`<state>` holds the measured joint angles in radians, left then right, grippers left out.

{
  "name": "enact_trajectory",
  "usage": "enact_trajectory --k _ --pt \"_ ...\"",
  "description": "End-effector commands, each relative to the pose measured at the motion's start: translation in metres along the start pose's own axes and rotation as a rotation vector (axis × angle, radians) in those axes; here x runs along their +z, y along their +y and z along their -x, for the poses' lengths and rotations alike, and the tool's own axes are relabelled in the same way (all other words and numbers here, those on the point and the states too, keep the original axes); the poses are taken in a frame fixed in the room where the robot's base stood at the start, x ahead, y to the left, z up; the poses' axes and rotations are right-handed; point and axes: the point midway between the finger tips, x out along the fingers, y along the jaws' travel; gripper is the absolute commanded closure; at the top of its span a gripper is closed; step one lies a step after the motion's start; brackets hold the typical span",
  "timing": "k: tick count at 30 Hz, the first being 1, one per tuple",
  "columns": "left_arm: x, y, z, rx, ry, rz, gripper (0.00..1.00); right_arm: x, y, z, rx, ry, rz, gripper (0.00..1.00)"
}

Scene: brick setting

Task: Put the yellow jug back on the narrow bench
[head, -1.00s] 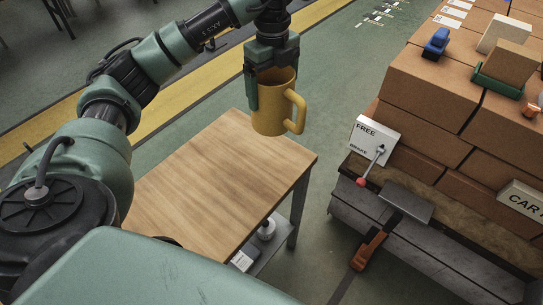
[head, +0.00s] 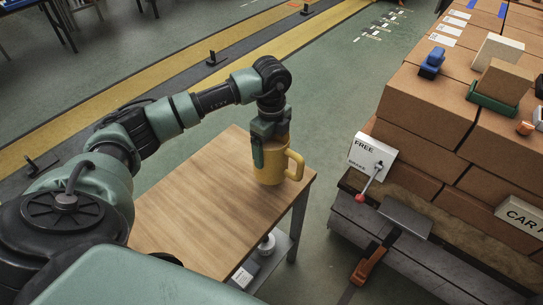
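The yellow jug (head: 268,173) is upright over the far right part of the wooden-topped bench (head: 190,205), its handle pointing right. Its base looks at or very near the bench top; I cannot tell for sure whether it touches. My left gripper (head: 268,146) comes down from above and is shut on the jug at its upper part. One finger shows on the jug's left side; the other is hidden. My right gripper is not in view.
A cart with stacked brown blocks (head: 425,100) stands to the right, with a FREE/BRAKE sign (head: 371,157), a red-knobbed lever and an orange-handled pedal (head: 368,266). A floor gap separates it from the bench. The rest of the bench top in view is clear.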

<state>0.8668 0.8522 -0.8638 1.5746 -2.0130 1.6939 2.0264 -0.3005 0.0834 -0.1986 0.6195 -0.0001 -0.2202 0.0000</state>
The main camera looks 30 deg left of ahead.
Motion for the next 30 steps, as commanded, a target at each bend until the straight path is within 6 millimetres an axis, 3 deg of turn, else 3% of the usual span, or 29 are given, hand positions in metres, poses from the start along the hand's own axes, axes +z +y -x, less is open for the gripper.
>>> enact_trajectory --k 9,22,23,30 --pt "0.0 0.001 -0.04 0.002 0.001 -0.001 0.56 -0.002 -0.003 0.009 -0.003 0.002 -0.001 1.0" --pt "0.0 0.0 -0.048 -0.001 0.0 -0.001 0.56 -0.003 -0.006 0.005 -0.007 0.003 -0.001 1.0" --pt "0.0 0.0 -0.047 0.0 0.0 -0.001 0.02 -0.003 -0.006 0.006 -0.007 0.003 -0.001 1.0" --pt "0.0 0.0 -0.046 0.0 0.0 -0.001 0.0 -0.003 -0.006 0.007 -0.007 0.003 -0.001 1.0"
